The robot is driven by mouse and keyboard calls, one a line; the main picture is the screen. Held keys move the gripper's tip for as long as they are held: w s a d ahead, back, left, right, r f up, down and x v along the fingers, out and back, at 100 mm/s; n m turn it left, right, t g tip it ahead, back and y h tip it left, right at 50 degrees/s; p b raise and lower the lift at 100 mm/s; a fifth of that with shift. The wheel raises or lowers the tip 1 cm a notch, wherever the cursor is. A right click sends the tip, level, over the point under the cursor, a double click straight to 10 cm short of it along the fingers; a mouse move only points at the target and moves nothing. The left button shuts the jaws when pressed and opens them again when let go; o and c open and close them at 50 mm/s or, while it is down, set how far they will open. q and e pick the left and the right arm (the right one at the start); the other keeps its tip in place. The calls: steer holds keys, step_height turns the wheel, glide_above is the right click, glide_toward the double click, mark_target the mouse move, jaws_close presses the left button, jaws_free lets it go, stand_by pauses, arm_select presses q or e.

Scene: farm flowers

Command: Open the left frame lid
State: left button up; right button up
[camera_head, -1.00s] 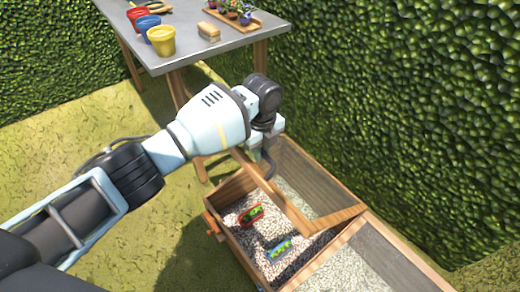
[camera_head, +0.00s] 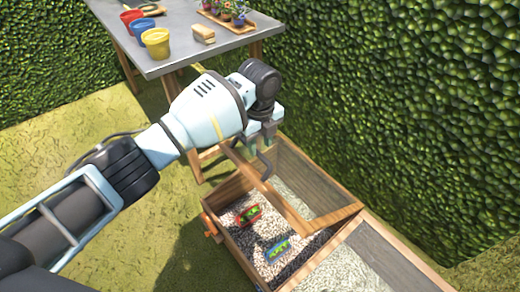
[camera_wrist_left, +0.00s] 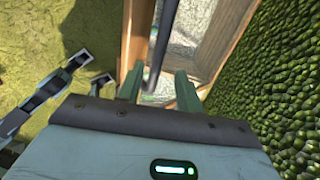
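The left frame (camera_head: 232,262) is a wooden box with pale gravel inside. Its glazed lid, with a wooden rim (camera_head: 285,212), stands raised and tilted, so the inside shows. A dark curved handle (camera_head: 266,166) is on the lid. My left gripper (camera_head: 264,138) is at this handle. In the left wrist view, the green fingers of my left gripper (camera_wrist_left: 158,84) stand apart, with the dark handle bar (camera_wrist_left: 161,45) between them. Gaps show beside the bar, and I cannot tell whether either finger touches it. My right gripper is not in view.
A red packet (camera_head: 248,214) and a blue packet (camera_head: 276,250) lie on the gravel. The right frame (camera_head: 395,250) adjoins at lower right. A hedge (camera_head: 410,100) stands close behind. A grey table (camera_head: 185,56) with pots, a brush and flowers is at the back.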

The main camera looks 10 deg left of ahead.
arm_select(q)
steer(key=shift+r, duration=1.55)
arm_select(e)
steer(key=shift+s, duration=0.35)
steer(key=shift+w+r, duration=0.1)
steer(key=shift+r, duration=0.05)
arm_select(q)
steer(key=shift+s+f, duration=0.1)
steer(key=shift+s, duration=0.05)
